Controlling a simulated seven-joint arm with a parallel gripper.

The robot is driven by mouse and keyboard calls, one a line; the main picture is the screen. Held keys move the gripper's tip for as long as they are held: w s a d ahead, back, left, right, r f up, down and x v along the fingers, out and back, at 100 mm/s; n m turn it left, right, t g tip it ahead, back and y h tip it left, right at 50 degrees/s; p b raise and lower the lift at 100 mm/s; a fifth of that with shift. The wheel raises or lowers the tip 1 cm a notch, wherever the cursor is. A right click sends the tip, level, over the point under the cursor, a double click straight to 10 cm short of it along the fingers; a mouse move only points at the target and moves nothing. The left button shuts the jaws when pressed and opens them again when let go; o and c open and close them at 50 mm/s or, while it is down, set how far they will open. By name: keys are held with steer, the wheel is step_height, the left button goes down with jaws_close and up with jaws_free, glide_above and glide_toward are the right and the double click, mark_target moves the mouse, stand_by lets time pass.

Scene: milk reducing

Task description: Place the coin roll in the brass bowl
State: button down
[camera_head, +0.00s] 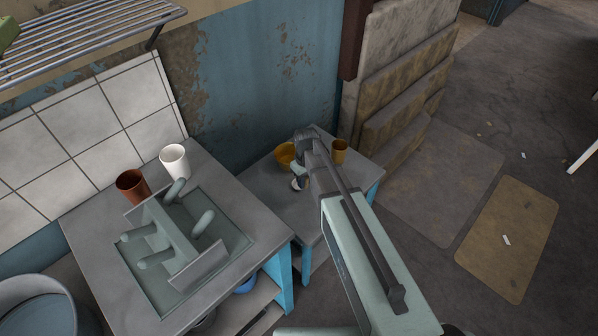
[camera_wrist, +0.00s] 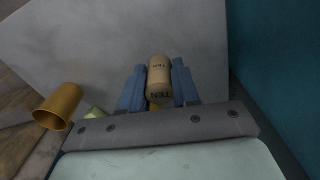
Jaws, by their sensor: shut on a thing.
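The coin roll (camera_wrist: 159,80) is a tan cylinder with dark "TEN" lettering. In the wrist view it sits between the two blue fingers of my gripper (camera_wrist: 158,76), which is shut on it. The brass bowl (camera_head: 285,154) is yellow and stands on the small grey side table, just left of my arm's end in the head view. My arm hides part of it. In the wrist view a bit of yellow shows below the roll, too little to identify. The roll cannot be made out in the head view.
A yellow cup (camera_head: 340,151) stands right of my arm on the side table (camera_head: 262,185); in the wrist view a brass-coloured cup (camera_wrist: 60,106) shows left. A small white-and-blue item (camera_head: 299,184) is near my gripper. The left counter holds a rack (camera_head: 165,240), brown cup (camera_head: 132,185) and white cup (camera_head: 174,161).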

steer(key=n, duration=0.2)
glide_above(289, 156)
steer(key=s, duration=0.4)
steer(key=shift+n, duration=0.5)
steer(key=shift+w+d+f, duration=0.1)
steer(key=shift+d+f, duration=0.05)
steer(key=shift+f, duration=4.85)
steer(key=shift+f, duration=0.1)
steer(key=c, duration=0.8)
jaws_free()
step_height(289, 156, up, 12)
steer(key=shift+r, duration=0.15)
